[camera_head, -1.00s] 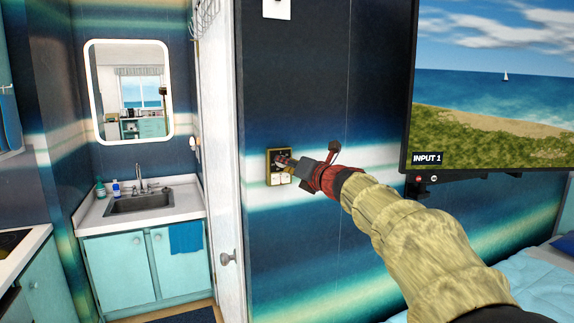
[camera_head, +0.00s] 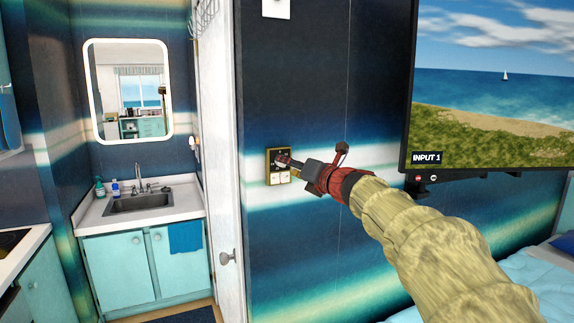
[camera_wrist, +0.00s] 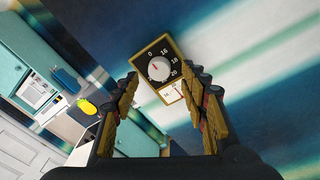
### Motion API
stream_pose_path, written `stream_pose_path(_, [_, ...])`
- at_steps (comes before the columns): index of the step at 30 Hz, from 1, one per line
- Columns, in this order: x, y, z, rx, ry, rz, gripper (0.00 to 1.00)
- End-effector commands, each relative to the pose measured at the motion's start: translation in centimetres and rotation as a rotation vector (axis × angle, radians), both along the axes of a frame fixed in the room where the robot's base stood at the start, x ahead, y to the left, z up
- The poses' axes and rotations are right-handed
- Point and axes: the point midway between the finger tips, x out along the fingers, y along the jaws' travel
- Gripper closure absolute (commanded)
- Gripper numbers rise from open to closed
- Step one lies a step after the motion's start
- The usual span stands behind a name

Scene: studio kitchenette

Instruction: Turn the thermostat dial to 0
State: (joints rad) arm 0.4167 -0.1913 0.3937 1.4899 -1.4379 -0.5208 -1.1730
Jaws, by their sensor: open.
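The thermostat (camera_head: 270,178) is a dark, gold-edged panel on the striped wall, partly hidden by my gripper in the head view. In the wrist view its panel (camera_wrist: 169,58) shows a round white dial (camera_wrist: 159,71) with a small red mark. The numbers 0, 16, 18 and 20 are printed around the dial. The red mark seems to face up and left, towards the 0 side, but it is too small to read exactly. My gripper (camera_wrist: 164,79) is open, with one finger on either side of the lower panel. It also shows in the head view (camera_head: 287,162). The fingers appear clear of the dial.
White switches (camera_wrist: 174,94) sit just below the dial on the same panel. A white door (camera_head: 218,130) stands left of it, and a screen (camera_head: 490,90) hangs to the right. A bed (camera_head: 535,275) is at the lower right.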

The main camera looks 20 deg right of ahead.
Motion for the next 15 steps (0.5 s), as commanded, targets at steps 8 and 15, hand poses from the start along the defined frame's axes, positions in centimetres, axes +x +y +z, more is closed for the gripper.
stream_pose_path(8, [-5.8, -0.7, 0.3, 0.001, -0.001, -0.003, 0.56])
stream_pose_path(15, [-8.6, -0.9, 0.3, -0.001, 0.0, -0.001, 0.56])
